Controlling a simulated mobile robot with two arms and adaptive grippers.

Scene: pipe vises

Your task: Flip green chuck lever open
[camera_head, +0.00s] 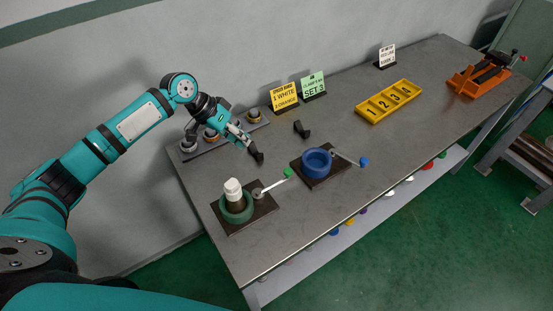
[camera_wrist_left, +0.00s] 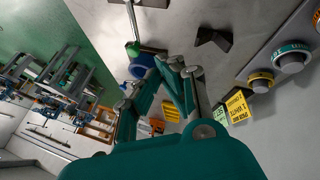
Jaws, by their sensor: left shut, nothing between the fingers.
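The green chuck (camera_head: 248,207) is a green ring on a dark base plate at the near left of the table. A white-topped dark pipe piece (camera_head: 233,188) stands in it. Its lever (camera_head: 270,187) is a pale bar slanting up and right to a green knob (camera_head: 289,173). In the left wrist view the green knob (camera_wrist_left: 132,48) and bar (camera_wrist_left: 132,22) show at upper left; the ring is out of view. My left gripper (camera_head: 247,143) is shut and empty, above the table, behind and left of the knob, apart from it. Its fingertips (camera_wrist_left: 173,62) also show in the wrist view. My right gripper is not in view.
A blue chuck (camera_head: 317,162) with a blue-knobbed lever stands right of the green one. Small black blocks (camera_head: 301,129) lie behind. A grey strip with knobs (camera_head: 211,135), yellow sign (camera_head: 284,96), green sign (camera_head: 312,85) and yellow tray (camera_head: 390,101) stand farther back. An orange vise (camera_head: 480,80) is far right.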

